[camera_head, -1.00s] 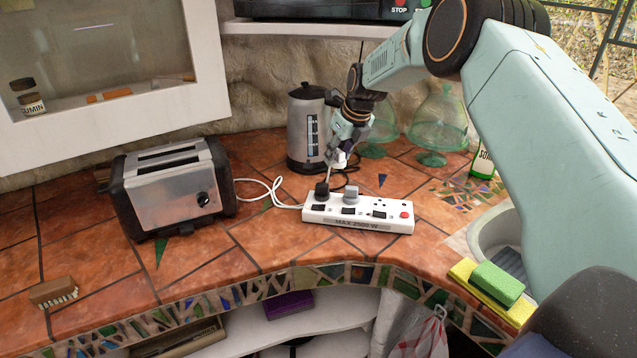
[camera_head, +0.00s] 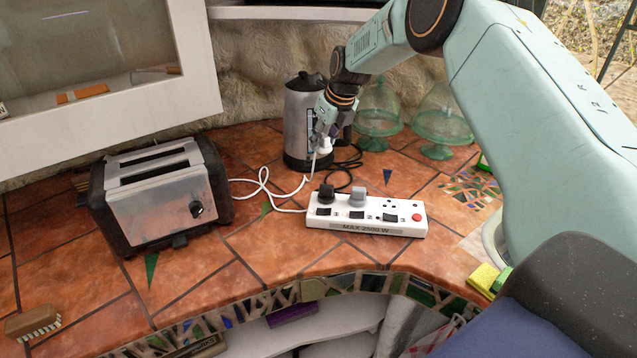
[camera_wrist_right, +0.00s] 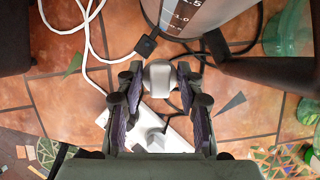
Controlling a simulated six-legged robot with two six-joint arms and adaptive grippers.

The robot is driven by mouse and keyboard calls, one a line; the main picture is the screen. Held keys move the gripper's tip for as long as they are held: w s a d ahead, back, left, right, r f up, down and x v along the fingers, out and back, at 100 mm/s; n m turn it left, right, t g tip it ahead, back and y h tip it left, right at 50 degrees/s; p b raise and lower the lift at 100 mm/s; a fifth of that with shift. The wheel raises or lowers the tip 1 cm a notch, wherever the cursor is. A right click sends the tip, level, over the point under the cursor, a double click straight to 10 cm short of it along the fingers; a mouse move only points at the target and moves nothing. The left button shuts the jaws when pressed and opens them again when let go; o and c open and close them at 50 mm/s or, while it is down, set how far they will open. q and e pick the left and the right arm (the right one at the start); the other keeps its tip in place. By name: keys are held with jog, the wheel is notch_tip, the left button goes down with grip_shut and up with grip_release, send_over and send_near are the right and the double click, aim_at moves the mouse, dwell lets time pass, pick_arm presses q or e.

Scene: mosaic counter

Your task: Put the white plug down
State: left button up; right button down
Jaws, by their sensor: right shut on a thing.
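My right gripper (camera_head: 325,140) is shut on the white plug (camera_head: 325,149), in the air in front of the kettle and beyond the power strip. In the right wrist view the plug (camera_wrist_right: 159,78) sits between the two fingers (camera_wrist_right: 160,88). A white cord hangs below the plug in the head view. The white power strip (camera_head: 370,229) lies on the counter, with a black plug (camera_head: 326,194) and a grey plug (camera_head: 358,196) in its left sockets. The strip also shows under the gripper in the right wrist view (camera_wrist_right: 178,140). My left gripper is not in view.
The steel kettle (camera_head: 299,115) stands close behind the gripper. A toaster (camera_head: 160,195) is on the left, a brush (camera_head: 33,322) at front left. Green glass domes (camera_head: 441,120) stand at back right. The tiled counter between toaster and strip is mostly clear, with white cord on it.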

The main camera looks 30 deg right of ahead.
jog(key=shift+s+d+f, duration=0.1)
jog(key=shift+s+d, duration=0.05)
jog(key=shift+d, duration=0.05)
jog(key=f, duration=0.8)
jog(key=shift+s+a+f+b, duration=0.1)
jog(key=shift+s+f+b, duration=0.05)
jog(key=shift+s+b, duration=0.15)
jog(key=shift+s+f, duration=0.1)
jog(key=shift+f, duration=0.25)
jog(key=shift+a, duration=0.15)
jog(key=shift+w+a+f, duration=0.1)
jog(key=shift+w+f, duration=0.05)
jog(key=shift+w, duration=0.15)
jog(key=shift+f, duration=0.15)
jog(key=c, duration=1.2)
grip_release()
jog(key=o, duration=0.4)
jog(key=shift+s+r, duration=0.2)
jog(key=shift+s, duration=0.05)
jog(key=shift+c, duration=0.2)
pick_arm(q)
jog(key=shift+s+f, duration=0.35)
